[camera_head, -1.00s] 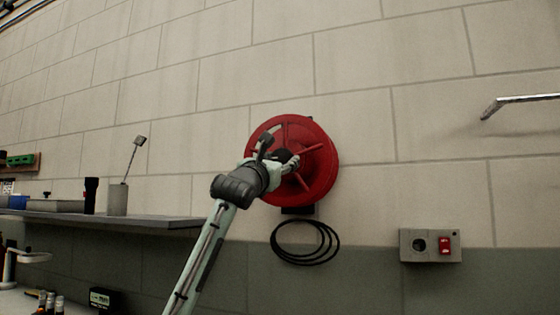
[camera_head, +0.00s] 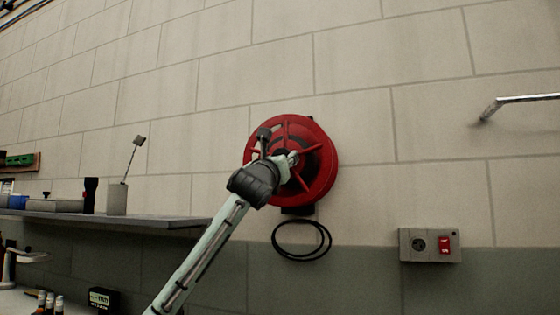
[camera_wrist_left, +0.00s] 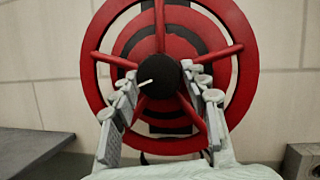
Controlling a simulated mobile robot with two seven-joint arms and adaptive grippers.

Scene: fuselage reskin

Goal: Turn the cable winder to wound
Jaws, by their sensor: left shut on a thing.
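The cable winder (camera_head: 322,168) is a red spoked reel on the wall, and it also fills the left wrist view (camera_wrist_left: 247,62). Its black central knob (camera_wrist_left: 158,72) has a white line pointing left and slightly down. My left gripper (camera_wrist_left: 164,84) has its fingers on either side of the hub and is shut on the winder; the exact contact is hard to see. In the head view my left gripper (camera_head: 291,159) partly covers the reel's centre. Black cable loops (camera_head: 302,258) hang below the reel. My right gripper is not in view.
A grey shelf (camera_head: 150,220) with a cup (camera_head: 117,199) and a dark cylinder (camera_head: 90,195) is at left. A socket box with a red switch (camera_head: 430,246) is at lower right. A metal bar (camera_head: 515,101) sticks out at upper right.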

